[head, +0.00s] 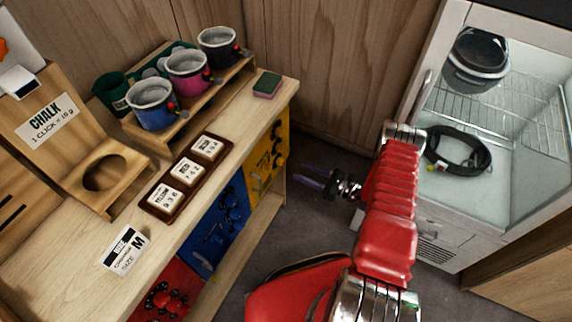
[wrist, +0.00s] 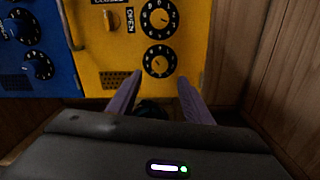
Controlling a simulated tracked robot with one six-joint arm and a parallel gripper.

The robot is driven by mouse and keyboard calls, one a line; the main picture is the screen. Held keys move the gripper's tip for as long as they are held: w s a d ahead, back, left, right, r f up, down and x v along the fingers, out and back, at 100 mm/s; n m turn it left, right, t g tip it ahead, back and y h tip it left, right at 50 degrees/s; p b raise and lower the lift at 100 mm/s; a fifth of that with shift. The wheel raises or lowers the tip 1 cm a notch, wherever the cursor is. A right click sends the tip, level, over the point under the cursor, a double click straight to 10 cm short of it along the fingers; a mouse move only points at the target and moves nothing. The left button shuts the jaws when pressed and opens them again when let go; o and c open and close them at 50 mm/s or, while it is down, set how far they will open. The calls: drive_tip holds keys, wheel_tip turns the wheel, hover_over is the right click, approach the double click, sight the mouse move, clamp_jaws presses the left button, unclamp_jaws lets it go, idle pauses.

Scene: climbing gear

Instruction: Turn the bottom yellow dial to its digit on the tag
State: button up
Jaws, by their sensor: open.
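The yellow door (wrist: 185,60) fills the middle of the wrist view, with black numbered dials one above another. The bottom yellow dial (wrist: 159,61) has a yellow knob; its setting is too small to read surely. Another dial (wrist: 159,18) sits above it. My gripper (wrist: 159,79) is open and empty, its purple fingers apart just below and either side of the bottom dial, not visibly touching it. In the head view, my gripper (head: 308,179) is right of the yellow door (head: 262,160). The left tag (head: 165,197) seems to read YELLOW 9 3 6, in tiny print.
Mugs (head: 187,72) and a sponge (head: 267,84) are on the bench. A glass-front cabinet (head: 480,120) stands right.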

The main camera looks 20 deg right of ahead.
sight(284, 163)
drive_tip(key=x, duration=0.8)
drive_tip(key=shift+w+a, duration=0.15)
drive_tip(key=shift+a, duration=0.05)
drive_tip(key=shift+c, duration=0.4)
drive_tip(key=c, duration=1)
